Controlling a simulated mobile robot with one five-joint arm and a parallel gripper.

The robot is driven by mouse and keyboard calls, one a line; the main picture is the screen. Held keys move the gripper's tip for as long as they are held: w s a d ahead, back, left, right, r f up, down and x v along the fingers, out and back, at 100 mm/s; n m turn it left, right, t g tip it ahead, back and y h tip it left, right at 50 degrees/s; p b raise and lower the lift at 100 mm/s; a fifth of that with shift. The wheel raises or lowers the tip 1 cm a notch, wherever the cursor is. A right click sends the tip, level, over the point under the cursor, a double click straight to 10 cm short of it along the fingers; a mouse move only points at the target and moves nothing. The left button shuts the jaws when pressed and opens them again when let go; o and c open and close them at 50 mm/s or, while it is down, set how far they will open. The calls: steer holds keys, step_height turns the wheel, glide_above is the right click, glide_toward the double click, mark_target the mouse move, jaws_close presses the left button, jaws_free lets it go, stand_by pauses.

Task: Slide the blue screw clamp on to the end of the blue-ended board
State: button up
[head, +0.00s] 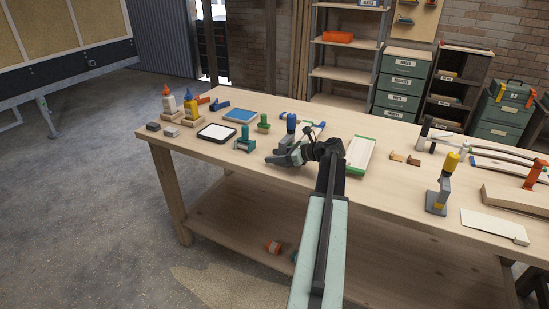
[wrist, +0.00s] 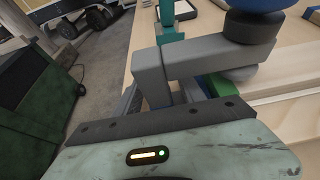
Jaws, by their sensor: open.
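The blue screw clamp (head: 291,122) stands on the workbench just behind my gripper in the head view, its lower part hidden. In the wrist view its grey frame (wrist: 205,65) fills the space in front of the palm, with the dark collar and blue knob (wrist: 257,5) at the top right. My gripper (head: 284,156) is open, low over the bench and close to the clamp. I cannot tell whether its fingers are around the frame. I cannot clearly make out the blue-ended board; a blue edge (head: 490,160) shows among long pieces at the bench's right.
A green-edged pale board (head: 360,155) lies right of my gripper. A teal clamp (head: 244,140), a white-lined tray (head: 216,133) and a blue-lined tray (head: 240,115) stand to the left. A yellow-topped clamp (head: 441,185) stands at the right.

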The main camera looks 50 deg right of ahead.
steer(key=p+v, duration=0.3)
steer(key=v, duration=0.4)
steer(key=shift+s+d+r, duration=0.1)
steer(key=shift+s+r, duration=0.1)
steer(key=shift+s, duration=0.15)
steer(key=shift+s, duration=0.1)
